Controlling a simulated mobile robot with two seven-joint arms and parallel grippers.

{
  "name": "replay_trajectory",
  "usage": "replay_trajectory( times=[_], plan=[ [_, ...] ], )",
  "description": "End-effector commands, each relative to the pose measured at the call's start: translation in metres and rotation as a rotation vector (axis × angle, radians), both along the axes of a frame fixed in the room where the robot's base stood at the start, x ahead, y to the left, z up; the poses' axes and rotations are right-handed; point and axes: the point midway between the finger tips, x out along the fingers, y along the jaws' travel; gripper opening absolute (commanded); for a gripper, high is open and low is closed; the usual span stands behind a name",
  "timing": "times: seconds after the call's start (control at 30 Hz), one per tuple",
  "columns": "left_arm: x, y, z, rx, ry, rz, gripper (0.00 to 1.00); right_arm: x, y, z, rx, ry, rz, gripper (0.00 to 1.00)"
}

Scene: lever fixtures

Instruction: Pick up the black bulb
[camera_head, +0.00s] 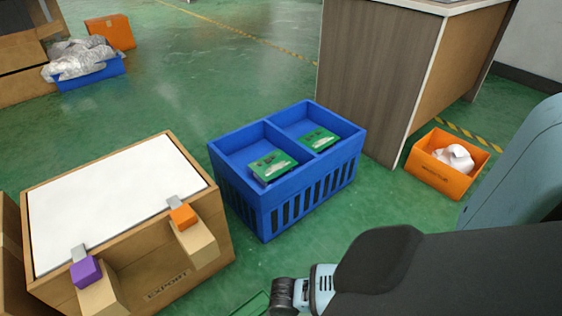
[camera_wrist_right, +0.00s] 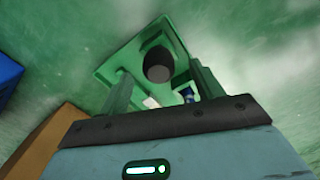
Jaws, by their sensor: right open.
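In the right wrist view the black bulb (camera_wrist_right: 158,64) shows as a dark, rounded thing standing in a green tray (camera_wrist_right: 108,68) on the floor. My right gripper (camera_wrist_right: 160,73) is open, with one finger on each side of the bulb in the picture. I cannot tell how far the fingertips are above it, and they do not appear to touch it. In the head view my right arm reaches in from the lower right, and its gripper is out of the picture. A bit of green tray edge (camera_head: 255,303) shows at the bottom. My left gripper is not in view.
A small white piece (camera_wrist_right: 151,102) and a blue piece (camera_wrist_right: 189,95) show in the tray. A blue crate (camera_head: 262,213) with green boards stands ahead. A brown box (camera_head: 222,225) with a white top is at left. An orange bin (camera_head: 432,178) is at right.

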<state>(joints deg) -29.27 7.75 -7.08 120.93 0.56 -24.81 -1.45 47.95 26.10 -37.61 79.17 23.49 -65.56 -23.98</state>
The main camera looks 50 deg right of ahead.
Motion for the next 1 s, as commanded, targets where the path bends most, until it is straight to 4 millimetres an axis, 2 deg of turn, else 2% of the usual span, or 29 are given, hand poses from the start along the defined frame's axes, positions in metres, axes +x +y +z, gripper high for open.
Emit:
replay_trajectory(
  times=[0.17,0.6,0.87,1.0],
  plan=[
    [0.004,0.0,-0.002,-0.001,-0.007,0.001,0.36,0.001,0.0,-0.004,0.0,0.0,0.0,0.66],
    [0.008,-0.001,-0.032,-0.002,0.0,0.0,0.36,0.004,0.001,-0.05,-0.001,-0.001,-0.001,0.66],
    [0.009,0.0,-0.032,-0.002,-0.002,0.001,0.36,0.004,0.001,-0.05,0.0,-0.002,0.0,0.66],
    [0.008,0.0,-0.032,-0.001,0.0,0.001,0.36,0.004,0.001,-0.05,0.0,-0.001,0.0,0.49]
  ],
)
